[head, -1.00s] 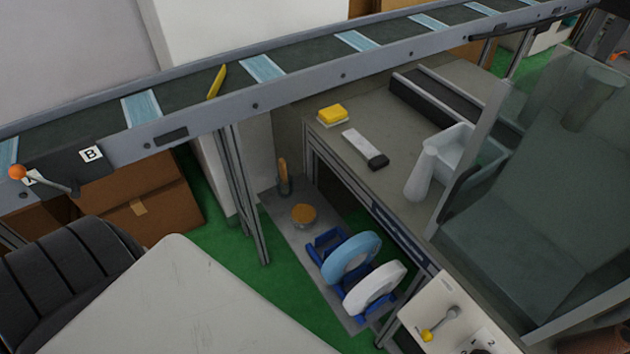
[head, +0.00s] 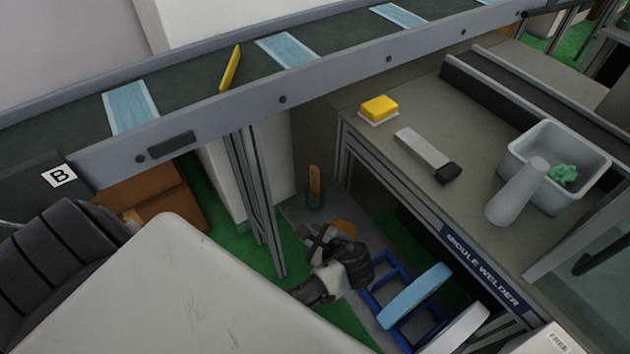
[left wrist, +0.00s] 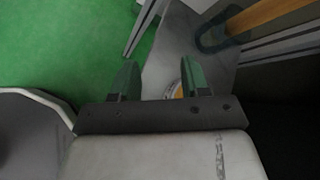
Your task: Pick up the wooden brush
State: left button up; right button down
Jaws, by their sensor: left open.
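The wooden brush (head: 314,180) stands nearly upright on the low grey shelf, its lower end at a dark ring-like holder (head: 315,200). In the left wrist view its wooden handle (left wrist: 268,14) shows at the top right, beyond the fingers. My left gripper (head: 318,240) is open and empty, low over the shelf, nearer to me than the brush and apart from it. Its two fingers also show in the left wrist view (left wrist: 160,78). A round orange-topped item (head: 343,229) is partly hidden behind the gripper. My right gripper is out of view.
A metal leg (head: 256,195) stands left of the shelf, under the mask conveyor (head: 190,105). The workbench edge (head: 400,205) overhangs on the right. Blue racks with reels (head: 415,291) stand near the gripper. A white surface (head: 170,290) fills the lower left.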

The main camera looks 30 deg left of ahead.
aim_at(318, 174)
pick_arm(q)
jog(key=w+d+r+m+t+y, duration=0.1)
jog(key=w+r+m+t+y, duration=0.2)
jog(key=w+r+m+y, duration=0.5)
jog(key=shift+n+h, duration=0.4)
jog(key=shift+h, duration=0.4)
jog(key=x, duration=1)
jog(key=shift+w+a+f+p, duration=0.15)
jog(key=shift+w+f+p, duration=0.1)
jog(key=shift+w+p, duration=0.25)
grip_shut()
